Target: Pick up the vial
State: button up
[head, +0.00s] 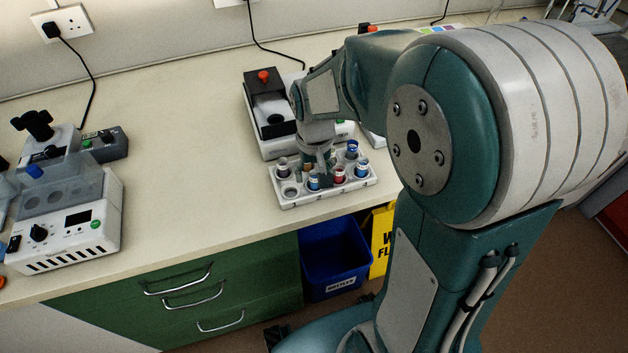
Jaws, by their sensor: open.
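A white rack (330,192) stands near the front edge of the bench. It holds several small vials with blue, red, orange and dark tops; one with a blue top (352,147) is at the back right, and a red-topped one (339,173) is in the front row. One front-left hole looks empty. My gripper (321,165) points down over the middle of the rack, with its fingers among the vial tops. It is open. Its tips are small and partly hidden, so I cannot tell whether they touch a vial.
A black and white device with a red knob (264,77) stands right behind the rack. A white instrument (68,228) stands at the left. The bench top (185,150) between is clear. A blue bin (335,255) and yellow sign (381,240) are below the edge.

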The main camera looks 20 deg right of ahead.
jog(key=shift+f, duration=0.2)
jog(key=c, duration=1)
